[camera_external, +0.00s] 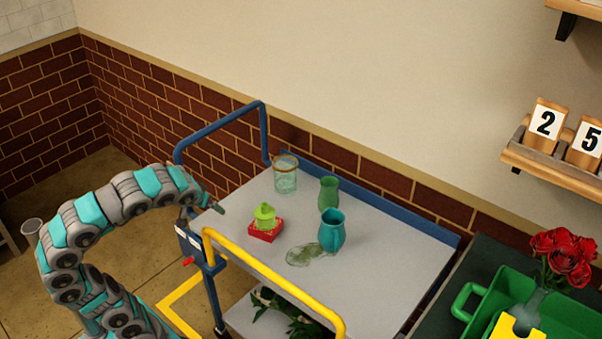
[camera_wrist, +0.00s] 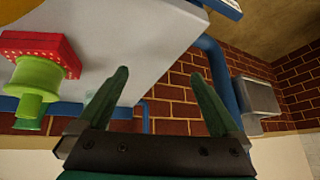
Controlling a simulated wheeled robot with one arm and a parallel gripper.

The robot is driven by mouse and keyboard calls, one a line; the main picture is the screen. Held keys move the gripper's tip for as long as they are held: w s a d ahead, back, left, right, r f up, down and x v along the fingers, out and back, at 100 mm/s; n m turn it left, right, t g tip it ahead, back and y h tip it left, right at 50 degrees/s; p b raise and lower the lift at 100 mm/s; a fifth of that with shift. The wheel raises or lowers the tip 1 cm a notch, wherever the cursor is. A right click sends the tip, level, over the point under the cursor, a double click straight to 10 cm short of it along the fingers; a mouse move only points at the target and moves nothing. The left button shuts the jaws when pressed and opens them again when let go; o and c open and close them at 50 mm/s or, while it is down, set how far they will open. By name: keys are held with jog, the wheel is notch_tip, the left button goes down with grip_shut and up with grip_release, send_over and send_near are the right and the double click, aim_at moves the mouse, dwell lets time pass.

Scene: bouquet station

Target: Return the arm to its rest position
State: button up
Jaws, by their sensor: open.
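My arm (camera_external: 132,195) arches up from the lower left of the external view and reaches right. My gripper (camera_external: 217,207) is at the left end of the cart's grey top (camera_external: 375,275), left of a red block (camera_external: 265,231) with a lime-green object (camera_external: 264,214) on it. In the wrist view, my gripper (camera_wrist: 160,76) has its two dark green fingers spread apart with nothing between them. The red block (camera_wrist: 38,50) and the green object (camera_wrist: 35,85) show at the left of that view, clear of the fingers.
A glass jar (camera_external: 285,176), a green vase (camera_external: 329,192) and a teal vase (camera_external: 332,233) stand on the cart. Blue (camera_external: 220,124) and yellow (camera_external: 275,277) rails edge it. Right are a green crate (camera_external: 490,297) and red roses (camera_external: 562,254). Open floor (camera_external: 95,195) lies behind my arm.

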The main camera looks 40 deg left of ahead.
jog(key=s+a+f+g+y+p, duration=0.1)
jog(key=s+a+f+g+y, duration=0.1)
jog(key=s+a, duration=0.45)
jog(key=s+a+f+g+y+p, duration=0.1)
jog(key=s+a+g+y, duration=0.15)
jog(key=a, duration=0.65)
jog(key=s+d+f+m+g+h, duration=0.1)
jog(key=s+d+f+h, duration=0.2)
jog(key=f, duration=0.6)
jog(key=s+d+f+m+g+h+b, duration=0.1)
jog(key=s+d+f+m+g+h, duration=0.1)
jog(key=s+d+f+h, duration=0.2)
jog(key=s+d+f, duration=0.3)
jog(key=d+f, duration=0.1)
jog(key=f, duration=0.1)
jog(key=shift+d+f+m+b, duration=0.2)
jog(key=shift+f+m+b, duration=0.1)
jog(key=shift+f, duration=0.1)
jog(key=shift+g, duration=0.25)
